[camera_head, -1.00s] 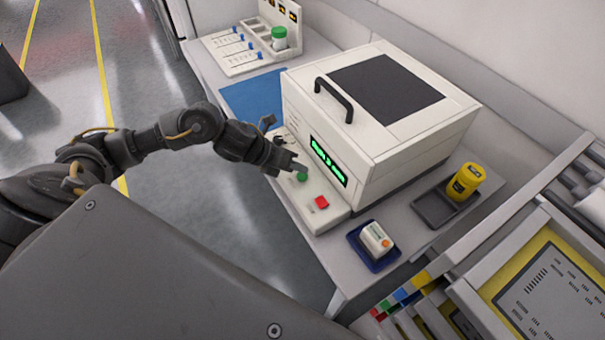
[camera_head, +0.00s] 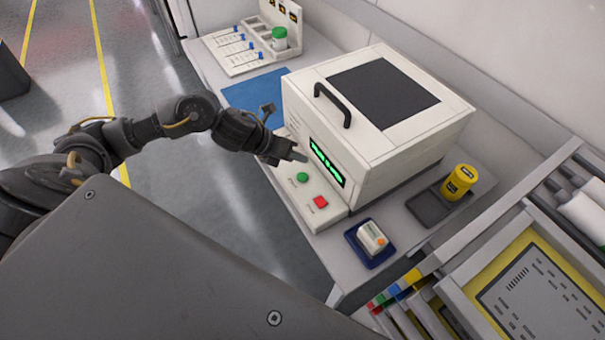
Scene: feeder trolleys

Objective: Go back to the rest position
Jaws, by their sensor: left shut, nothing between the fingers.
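My left gripper (camera_head: 300,157) is shut and empty. It hovers by the front panel of a white box-shaped machine (camera_head: 400,135), in front of the left part of the green lit display (camera_head: 326,163). The green button (camera_head: 302,178) shows just below the fingertips, with a visible gap to them in the picture. The red button (camera_head: 321,202) lies to its right on the same sloped panel. The machine's lid with a black handle (camera_head: 333,104) is down. My right gripper is outside the view.
A blue tray (camera_head: 358,251) with a small white box (camera_head: 372,238) sits in front of the machine. A yellow jar (camera_head: 459,182) stands in a dark tray (camera_head: 424,207). A blue mat (camera_head: 254,95) and a rack with a green-lidded jar (camera_head: 279,39) are behind. Open floor lies left.

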